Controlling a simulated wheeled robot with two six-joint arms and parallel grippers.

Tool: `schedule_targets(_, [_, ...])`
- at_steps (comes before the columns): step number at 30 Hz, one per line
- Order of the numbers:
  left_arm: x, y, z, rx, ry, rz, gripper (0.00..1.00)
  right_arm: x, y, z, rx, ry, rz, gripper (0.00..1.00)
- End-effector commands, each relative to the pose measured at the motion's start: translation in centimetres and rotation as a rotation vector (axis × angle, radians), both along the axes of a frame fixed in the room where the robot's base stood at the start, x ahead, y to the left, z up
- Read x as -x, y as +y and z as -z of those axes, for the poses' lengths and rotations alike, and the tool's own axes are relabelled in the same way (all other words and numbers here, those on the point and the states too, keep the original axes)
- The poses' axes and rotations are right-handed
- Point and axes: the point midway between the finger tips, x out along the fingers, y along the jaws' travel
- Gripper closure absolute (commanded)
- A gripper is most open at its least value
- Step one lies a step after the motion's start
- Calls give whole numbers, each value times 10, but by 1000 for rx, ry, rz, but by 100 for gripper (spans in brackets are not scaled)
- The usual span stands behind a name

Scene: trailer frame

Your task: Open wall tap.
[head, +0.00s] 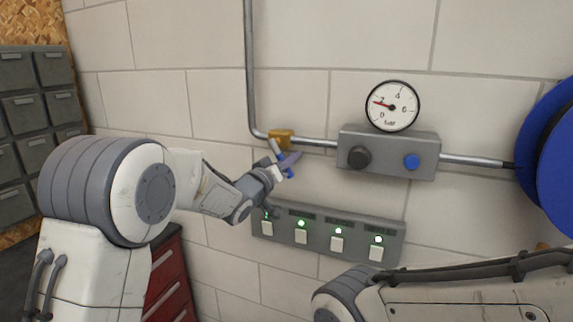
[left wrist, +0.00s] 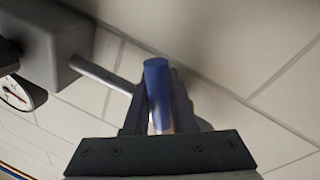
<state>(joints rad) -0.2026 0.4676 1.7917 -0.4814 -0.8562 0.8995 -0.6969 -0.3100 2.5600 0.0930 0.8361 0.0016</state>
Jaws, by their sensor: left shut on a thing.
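The wall tap (head: 282,137) is a small brass body on the grey pipe, left of the regulator block. Its blue lever (head: 290,159) points down from the brass body. My left gripper (head: 283,166) is at the lever and shut on it. In the left wrist view the blue end of the lever (left wrist: 156,80) stands between the two dark fingers.
A grey regulator block (head: 388,153) with a black knob, a blue knob and a pressure gauge (head: 392,106) is to the right. A switch panel (head: 328,234) with green lights sits just below the gripper. A blue reel (head: 550,150) is at the right edge.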

Motion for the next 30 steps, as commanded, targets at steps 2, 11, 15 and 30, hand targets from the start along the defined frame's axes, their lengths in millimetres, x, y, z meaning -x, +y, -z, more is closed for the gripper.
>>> schedule_targets(2, [1,-1,-1,28,10,-1,100,0,0,3,0,0,0,100])
schedule_targets(11, [1,-3,-4,76,29,-1,100,0,0,4,0,0,0,100])
schedule_targets(15, [1,-3,-4,77,30,-1,100,0,0,4,0,0,0,100])
schedule_targets(30, [1,-3,-3,74,30,0,46,0,0,4,0,0,0,100])
